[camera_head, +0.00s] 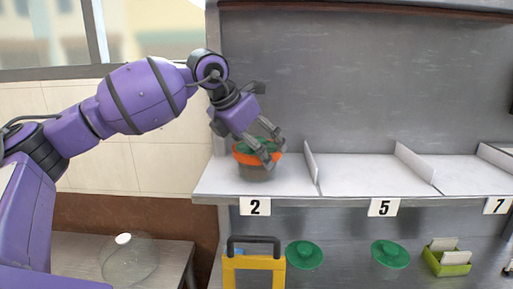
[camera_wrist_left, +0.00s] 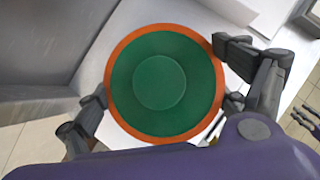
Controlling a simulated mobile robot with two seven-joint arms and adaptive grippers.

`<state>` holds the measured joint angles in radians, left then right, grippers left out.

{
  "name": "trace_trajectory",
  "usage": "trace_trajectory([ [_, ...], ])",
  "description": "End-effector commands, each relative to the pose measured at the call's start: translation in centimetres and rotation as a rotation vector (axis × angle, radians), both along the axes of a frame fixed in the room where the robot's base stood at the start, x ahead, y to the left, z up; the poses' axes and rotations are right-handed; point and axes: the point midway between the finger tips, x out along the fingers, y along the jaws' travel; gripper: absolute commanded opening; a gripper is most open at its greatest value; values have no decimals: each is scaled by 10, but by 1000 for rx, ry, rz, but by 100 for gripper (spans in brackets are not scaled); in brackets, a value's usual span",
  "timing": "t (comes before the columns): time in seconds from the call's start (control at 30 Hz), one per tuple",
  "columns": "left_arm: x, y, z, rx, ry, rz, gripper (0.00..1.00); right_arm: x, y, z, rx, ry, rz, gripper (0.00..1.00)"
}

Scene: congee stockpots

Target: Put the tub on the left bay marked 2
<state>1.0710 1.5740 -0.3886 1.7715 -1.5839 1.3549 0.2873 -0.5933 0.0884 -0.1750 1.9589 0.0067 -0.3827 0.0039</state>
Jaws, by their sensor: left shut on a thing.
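The tub (camera_head: 258,172) has a green lid and an orange rim, and it is upright in the bay marked 2. My left gripper (camera_head: 268,152) is shut on the tub from above. In the left wrist view the round lid of the tub (camera_wrist_left: 160,82) fills the space between the fingers of my left gripper (camera_wrist_left: 165,95). The left bay (camera_head: 219,182) has a label 2 (camera_head: 255,206) on its front edge. Whether the tub's base touches the shelf is hard to tell.
A divider (camera_head: 311,163) stands right of the tub. The bay marked 5 (camera_head: 370,177) is empty. Below are two green-lidded containers (camera_head: 305,255) (camera_head: 391,254), a yellow frame with a dark handle (camera_head: 254,270), and a lime-green box (camera_head: 447,260). A glass lid (camera_head: 128,260) lies lower left.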

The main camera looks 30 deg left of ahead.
Motion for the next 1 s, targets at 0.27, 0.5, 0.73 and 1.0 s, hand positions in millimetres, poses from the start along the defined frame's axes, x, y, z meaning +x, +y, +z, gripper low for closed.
trace_trajectory([
  [0.27,0,0,-1,0,1,0,100,2,3,1,6,-4,-8,40],
  [0.5,0,0,0,0,0,0,100,4,3,4,6,-11,-8,40],
  [0.73,-14,5,25,4,-2,1,100,2,1,2,4,-7,-4,40],
  [1.0,-45,12,74,2,-1,2,100,-1,-2,-3,-6,1,3,40],
])
